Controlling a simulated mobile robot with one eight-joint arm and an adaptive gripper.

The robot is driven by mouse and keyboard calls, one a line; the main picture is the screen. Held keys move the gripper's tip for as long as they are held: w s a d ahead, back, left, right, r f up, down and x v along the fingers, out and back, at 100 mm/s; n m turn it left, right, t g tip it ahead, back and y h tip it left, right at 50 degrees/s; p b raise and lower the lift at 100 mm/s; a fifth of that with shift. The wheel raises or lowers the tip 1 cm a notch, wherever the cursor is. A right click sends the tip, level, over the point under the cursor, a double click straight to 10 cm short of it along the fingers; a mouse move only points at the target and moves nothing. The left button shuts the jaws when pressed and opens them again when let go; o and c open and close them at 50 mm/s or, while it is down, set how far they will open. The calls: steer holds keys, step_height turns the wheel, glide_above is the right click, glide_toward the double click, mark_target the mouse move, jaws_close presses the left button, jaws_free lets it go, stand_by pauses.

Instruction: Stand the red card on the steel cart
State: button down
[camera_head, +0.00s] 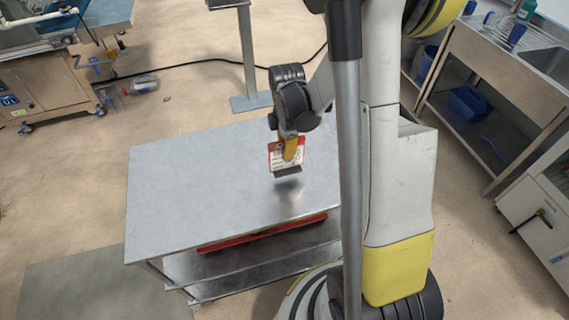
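The steel cart (190,190) stands in the middle of the view with a bare, flat grey top. The red card (276,159), with a white printed face and a dark foot at its lower edge, is upright over the right part of the cart top. My gripper (290,153), with yellow fingers, points down and is shut on the card, covering part of its face. A dark shadow lies on the cart top just below the card. The card looks a little above the surface, though contact is hard to judge from here.
A long red item (262,233) shows beneath the cart's top edge. A post on a blue-grey foot (250,102) stands behind the cart. A sink bench (500,85) is at right, and a machine (45,85) at upper left. The cart top's left part is clear.

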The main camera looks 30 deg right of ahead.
mark_target(285, 167)
steer(key=shift+w+a+f, duration=0.1)
steer(key=shift+w+f, duration=0.1)
steer(key=shift+f, duration=0.05)
steer(key=shift+f+b, duration=0.7)
steer(key=shift+f, duration=1.2)
steer(key=shift+f, duration=0.2)
steer(key=c, duration=1.6)
jaws_free()
steer(key=shift+r, duration=0.1)
